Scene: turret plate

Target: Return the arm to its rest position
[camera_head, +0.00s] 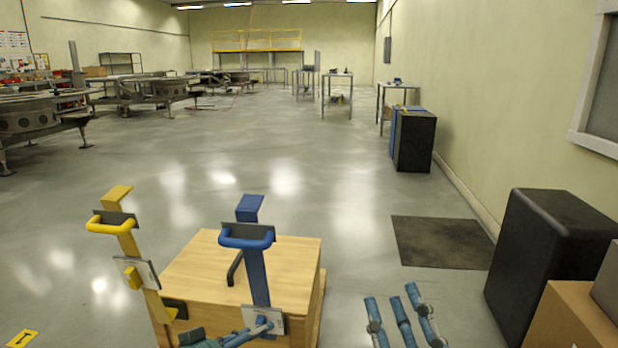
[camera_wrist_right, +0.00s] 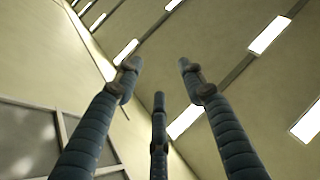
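My right gripper (camera_head: 402,312) shows at the bottom right of the head view, its blue-grey fingers pointing up and spread apart. In the right wrist view the three fingers (camera_wrist_right: 158,80) are apart with nothing between them. Part of my left gripper (camera_head: 232,338) shows at the bottom edge of the head view, at the foot of a blue-handled tool (camera_head: 257,270). The frame edge cuts it off, and I cannot tell whether it grips anything. A yellow-handled tool (camera_head: 128,240) stands to the left.
A wooden box (camera_head: 285,262) is behind and beside the tools. A black cabinet (camera_head: 548,250) and a cardboard box (camera_head: 570,318) stand at the right. A dark mat (camera_head: 440,242) lies on the floor. The floor beyond is largely open. The wrist view shows walls and ceiling lights (camera_wrist_right: 268,35).

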